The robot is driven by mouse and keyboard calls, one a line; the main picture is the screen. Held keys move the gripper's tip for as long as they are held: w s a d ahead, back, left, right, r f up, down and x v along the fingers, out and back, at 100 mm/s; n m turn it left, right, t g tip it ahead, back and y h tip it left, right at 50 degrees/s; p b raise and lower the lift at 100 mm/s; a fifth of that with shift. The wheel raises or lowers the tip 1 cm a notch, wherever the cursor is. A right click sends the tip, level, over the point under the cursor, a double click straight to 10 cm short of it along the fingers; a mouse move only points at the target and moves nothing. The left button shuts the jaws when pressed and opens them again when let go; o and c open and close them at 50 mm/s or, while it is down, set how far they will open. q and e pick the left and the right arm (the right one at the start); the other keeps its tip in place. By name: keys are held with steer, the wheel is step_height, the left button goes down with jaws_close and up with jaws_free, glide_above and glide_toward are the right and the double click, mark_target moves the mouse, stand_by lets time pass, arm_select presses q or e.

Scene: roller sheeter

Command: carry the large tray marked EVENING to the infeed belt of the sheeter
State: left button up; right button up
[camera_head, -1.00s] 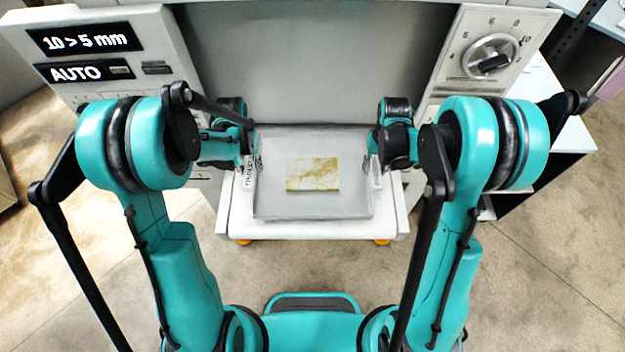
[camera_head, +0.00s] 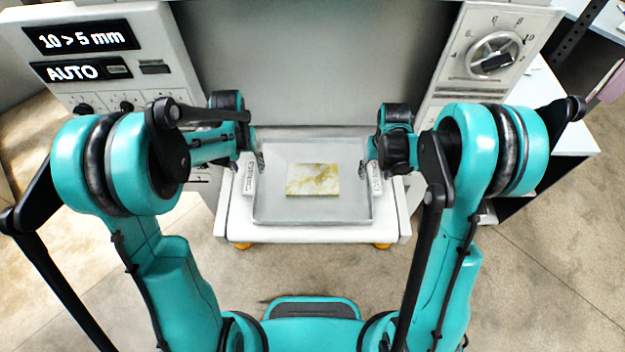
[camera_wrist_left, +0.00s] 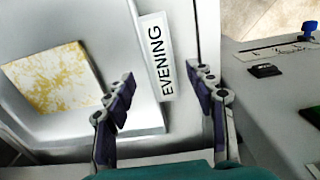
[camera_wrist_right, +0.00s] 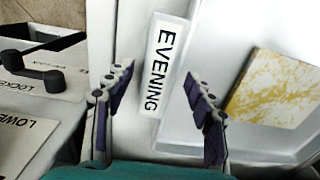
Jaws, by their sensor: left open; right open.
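The large grey tray (camera_head: 312,212) lies flat on the white infeed of the sheeter (camera_head: 312,232), with a yellow-and-white marbled slab (camera_head: 312,179) in it. EVENING labels show on its left side in the left wrist view (camera_wrist_left: 158,60) and on its right side in the right wrist view (camera_wrist_right: 163,65). My left gripper (camera_head: 259,160) is open at the tray's left side; in its wrist view the fingers (camera_wrist_left: 168,92) stand apart on either side of the label. My right gripper (camera_head: 366,165) is open at the right side, its fingers (camera_wrist_right: 157,88) also apart around the label.
The control panel (camera_head: 110,60) reading "10 > 5 mm" and "AUTO" stands at the left. A dial (camera_head: 492,56) is on the right panel. A white table (camera_head: 545,115) is at the far right. Floor is open in front of the infeed.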

steer(key=shift+r, duration=0.15)
arm_select(q)
step_height(320, 180, up, 8)
arm_select(e)
step_height(320, 180, up, 12)
stand_by(0.4)
arm_select(q)
steer(key=shift+s, duration=0.1)
arm_select(e)
steer(key=shift+f, duration=0.2)
